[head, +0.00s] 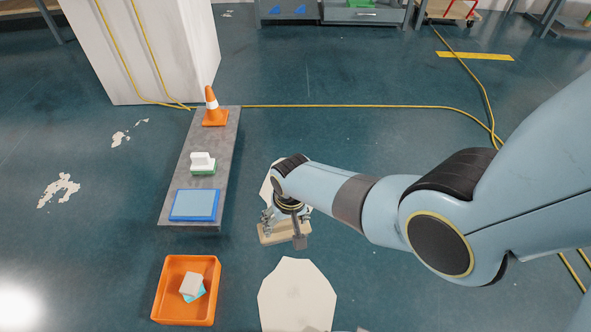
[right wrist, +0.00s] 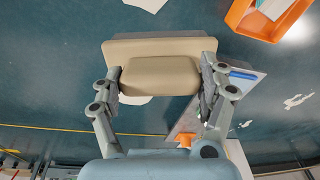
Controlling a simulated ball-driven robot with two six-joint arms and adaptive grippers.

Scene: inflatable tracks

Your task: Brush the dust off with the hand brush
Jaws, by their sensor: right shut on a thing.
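My right gripper (head: 284,222) is shut on a tan block-shaped thing (head: 270,235) that looks like the hand brush. In the right wrist view the gripper's fingers (right wrist: 160,85) press on both sides of its raised tan grip, and its wider tan plate (right wrist: 150,47) lies beyond. It is held to the right of a grey bench (head: 178,180), apart from it. A blue-framed pad (head: 195,205) lies on the bench's near end. I cannot make out any dust on it. No bristles show. My left gripper is not in view.
A white-and-green block (head: 202,164) and an orange cone (head: 213,108) stand farther along the bench. A yellow cable (head: 340,106) crosses the floor behind.

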